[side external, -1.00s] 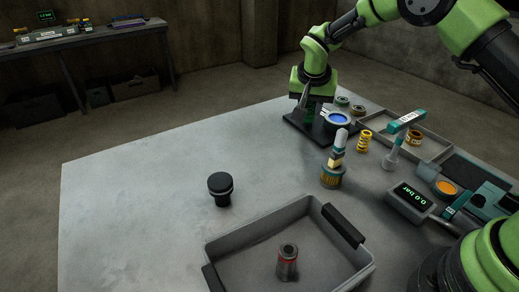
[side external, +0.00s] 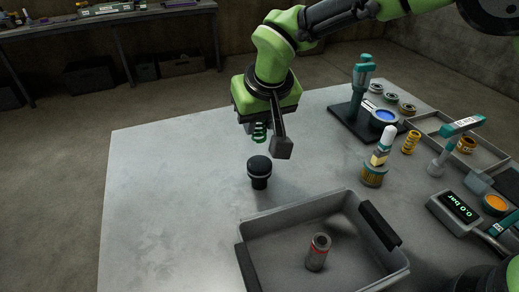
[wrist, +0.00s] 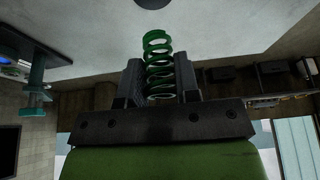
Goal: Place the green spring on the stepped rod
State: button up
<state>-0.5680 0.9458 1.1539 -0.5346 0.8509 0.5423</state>
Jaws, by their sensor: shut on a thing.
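My gripper (wrist: 159,80) is shut on the green spring (wrist: 158,55), with one dark finger on each side of its coils. In the side view the spring (side external: 259,132) hangs below my gripper in the air, just above a black round-headed piece (side external: 259,168). That piece stands upright on the table with a wide top and a narrower lower part. A gap shows between it and the spring. A stepped upright piece, white over teal and gold (side external: 382,150), stands further right. I cannot tell for certain which one is the stepped rod.
A grey tray (side external: 262,222) with black handles holds a grey and red cylinder (side external: 318,251). A black stand with a teal post (side external: 362,80), a yellow spring (side external: 410,142) and a gauge (side external: 455,207) are to the right. The table's left side is clear.

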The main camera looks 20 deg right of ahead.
aim_at(261, 141)
jog(key=shift+f, duration=2.95)
jog(key=shift+f, duration=0.15)
jog(key=o, duration=0.9)
jog(key=v, duration=1.2)
jog(key=shift+d, duration=0.15)
